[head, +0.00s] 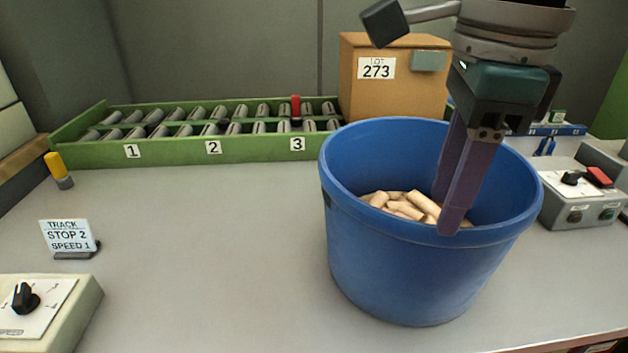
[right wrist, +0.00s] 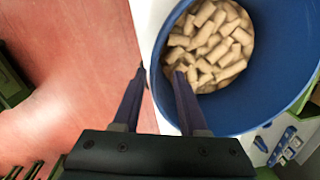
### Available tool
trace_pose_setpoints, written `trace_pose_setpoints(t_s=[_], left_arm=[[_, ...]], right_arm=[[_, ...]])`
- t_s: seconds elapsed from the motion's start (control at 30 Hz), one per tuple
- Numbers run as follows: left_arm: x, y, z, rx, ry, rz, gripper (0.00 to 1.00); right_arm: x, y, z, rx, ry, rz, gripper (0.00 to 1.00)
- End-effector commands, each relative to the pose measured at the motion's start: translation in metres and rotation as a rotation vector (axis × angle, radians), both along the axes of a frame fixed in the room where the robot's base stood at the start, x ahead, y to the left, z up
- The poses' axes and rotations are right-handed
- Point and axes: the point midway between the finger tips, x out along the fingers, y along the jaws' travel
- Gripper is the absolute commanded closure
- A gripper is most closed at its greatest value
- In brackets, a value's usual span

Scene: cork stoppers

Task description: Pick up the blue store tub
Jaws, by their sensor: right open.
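The blue tub (head: 415,270) stands upright on the grey bench, right of centre in the head view. Pale cork stoppers (head: 402,205) lie inside it. My right gripper (head: 449,212) is open and points down at the tub's near rim. In the right wrist view, the gripper's fingertips (right wrist: 160,72) lie on either side of the tub's rim (right wrist: 155,85), one over the inside and one over the outside. I cannot tell how far the tips reach below the rim. Corks (right wrist: 212,45) also show there. My left gripper is not in view.
A green rack (head: 230,150) with numbered sections and a brown box (head: 395,90) marked LOT 273 stand behind the tub. A control box (head: 580,200) is close on its right. A small sign (head: 68,237) and a dial box (head: 40,310) are left. The bench between is clear.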

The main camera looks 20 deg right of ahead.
Motion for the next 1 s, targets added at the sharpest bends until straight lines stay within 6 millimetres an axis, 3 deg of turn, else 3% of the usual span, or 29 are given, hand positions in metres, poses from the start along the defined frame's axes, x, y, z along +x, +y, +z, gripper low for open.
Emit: trace_pose_setpoints(t_s=[0.1,0.47,0.7,1.0], left_arm=[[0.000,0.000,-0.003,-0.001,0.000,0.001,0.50],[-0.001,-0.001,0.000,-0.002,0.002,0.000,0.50],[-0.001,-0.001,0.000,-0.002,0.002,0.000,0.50],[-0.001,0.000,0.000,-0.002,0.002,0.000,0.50]], right_arm=[[0.000,-0.009,-0.014,-0.037,0.010,-0.010,0.58],[0.001,-0.007,-0.055,-0.030,0.008,-0.008,0.58],[0.001,-0.004,-0.092,-0.029,0.008,-0.008,0.58],[0.002,-0.005,-0.099,-0.030,0.004,-0.006,0.58]])
